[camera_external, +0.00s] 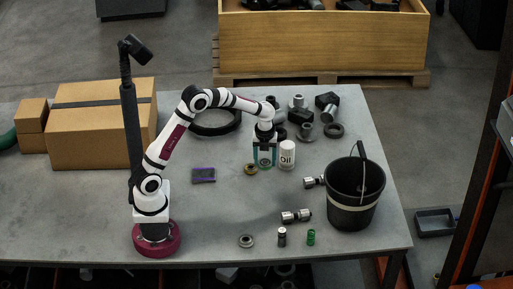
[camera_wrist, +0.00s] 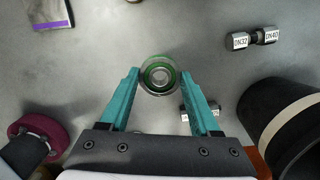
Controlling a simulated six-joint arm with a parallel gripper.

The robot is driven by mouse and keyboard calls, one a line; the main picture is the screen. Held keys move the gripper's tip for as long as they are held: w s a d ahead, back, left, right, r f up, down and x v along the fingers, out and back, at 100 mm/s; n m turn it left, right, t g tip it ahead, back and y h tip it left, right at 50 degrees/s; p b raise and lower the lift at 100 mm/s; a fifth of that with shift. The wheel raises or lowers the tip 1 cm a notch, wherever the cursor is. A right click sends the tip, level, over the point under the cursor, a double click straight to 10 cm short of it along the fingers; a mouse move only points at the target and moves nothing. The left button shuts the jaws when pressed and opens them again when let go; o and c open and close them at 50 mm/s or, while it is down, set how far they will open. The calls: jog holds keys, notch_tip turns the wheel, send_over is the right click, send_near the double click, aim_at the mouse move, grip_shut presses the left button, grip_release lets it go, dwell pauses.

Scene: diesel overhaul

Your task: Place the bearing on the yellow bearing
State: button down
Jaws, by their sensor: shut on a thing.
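My gripper (camera_external: 264,162) points down above the right half of the table, its teal fingers around a greenish round bearing (camera_external: 265,158). In the wrist view, this bearing (camera_wrist: 160,75) shows end-on between the fingertips, with a green ring and a pale metal centre. A small yellowish-brown bearing (camera_external: 250,169) lies on the table, just left of the gripper in the external view. I cannot make it out in the wrist view. The held bearing appears apart from it. The gap below the held bearing is hard to judge.
A white oil can (camera_external: 287,155) stands close to the gripper's right. A black bucket (camera_external: 352,205) and metal double-ended pieces (camera_external: 297,216) are farther right and in front. A purple-edged block (camera_external: 204,175) lies left. Dark and grey parts (camera_external: 306,131) crowd behind; a grey bearing (camera_external: 246,240) lies in front.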

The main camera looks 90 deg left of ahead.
jog(key=s+a, duration=0.2)
jog(key=a, duration=0.2)
send_over(251, 166)
jog(key=d, duration=0.1)
notch_tip(251, 166, down, 6)
jog(key=shift+d+f, duration=0.1)
jog(key=shift+d, duration=0.05)
jog(key=f, duration=0.2)
jog(key=a+f, duration=0.1)
jog(key=shift+s+f, duration=0.1)
jog(key=shift+f, duration=0.6)
jog(key=shift+c, duration=0.6)
grip_release()
jog(key=shift+d+f, duration=0.1)
jog(key=shift+f, duration=0.05)
